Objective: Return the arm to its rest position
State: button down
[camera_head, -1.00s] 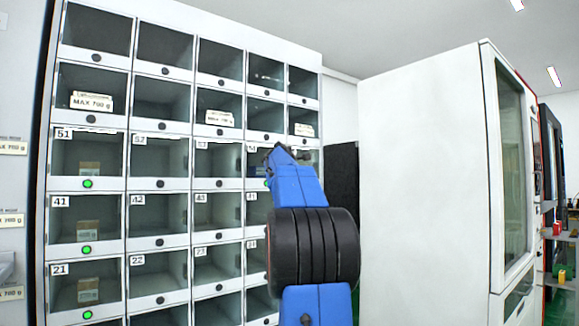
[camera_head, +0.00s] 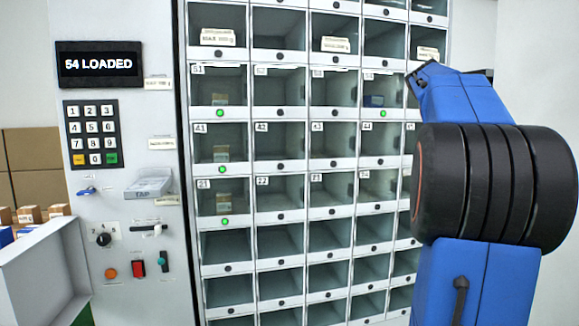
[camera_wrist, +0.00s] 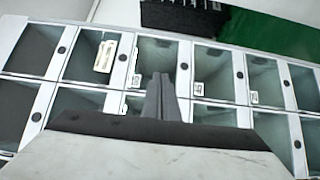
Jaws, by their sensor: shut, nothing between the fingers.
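My gripper (camera_wrist: 160,98) shows in the wrist view with its two grey fingers together and nothing between them. It points toward the locker wall, whose compartments appear tilted behind it. In the head view my blue arm, with a black ribbed joint, rises at the right in front of the locker cabinet (camera_head: 281,226). The gripper itself cannot be clearly made out there. The arm hides part of the cabinet's right columns.
A control panel at left has a display (camera_head: 99,65) reading "54 LOADED" and a keypad (camera_head: 92,134). A white tray (camera_head: 35,275) and small boxes stand at lower left.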

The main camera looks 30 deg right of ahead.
jog(key=s+a+f+m+y, duration=0.15)
jog(key=a+f+y, duration=0.25)
jog(key=a+f, duration=1.15)
jog(key=a+f+m+y, duration=0.35)
jog(key=a+f, duration=0.85)
jog(key=a, duration=0.7)
jog(key=s+a+f+g+y, duration=0.2)
jog(key=s+a+f+y, duration=0.1)
jog(key=s+a+f, duration=0.8)
jog(key=s+a+f+m+g+y, duration=0.1)
jog(key=s+a+f+g+y, duration=0.2)
jog(key=s+a+f, duration=0.8)
notch_tip(320, 180, down, 7)
jog(key=shift+s+a+r+m+y, duration=0.1)
jog(key=shift+s+a+m+y, duration=0.25)
jog(key=shift+a+y, duration=0.35)
